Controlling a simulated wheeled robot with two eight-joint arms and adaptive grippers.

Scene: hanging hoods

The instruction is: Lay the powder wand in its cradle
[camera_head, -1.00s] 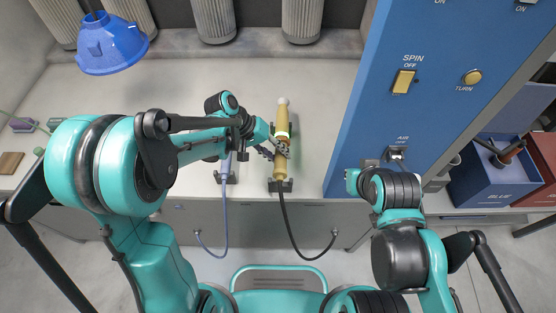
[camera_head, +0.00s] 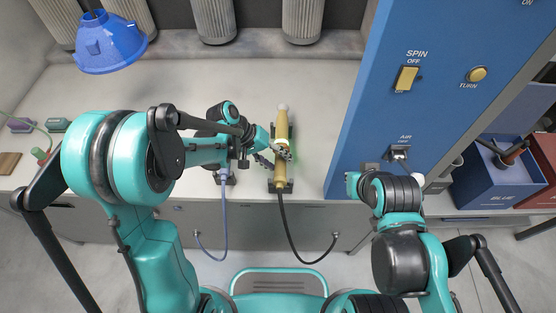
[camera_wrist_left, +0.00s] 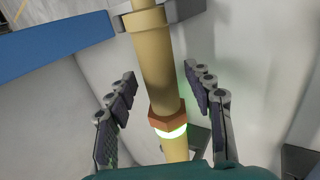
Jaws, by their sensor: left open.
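The powder wand (camera_head: 281,128) is a yellow tube with a pale tip, lying lengthwise on the bench with a black hose from its near end. Its near end rests at a dark cradle bracket (camera_head: 281,187). In the left wrist view the wand (camera_wrist_left: 158,75) has an orange collar and a green-lit ring, and a grey bracket (camera_wrist_left: 186,10) sits around it at the top. My left gripper (camera_head: 281,153) is open, its fingers (camera_wrist_left: 163,100) on either side of the wand with gaps showing. My right gripper is mostly hidden behind its arm by the blue panel.
A blue panel (camera_head: 375,110) with switches stands to the right. A second holder (camera_head: 225,177) with a blue hose is left of the wand. A blue hood (camera_head: 110,45) hangs at upper left. A blue bin (camera_head: 492,180) is at right. The bench behind the wand is clear.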

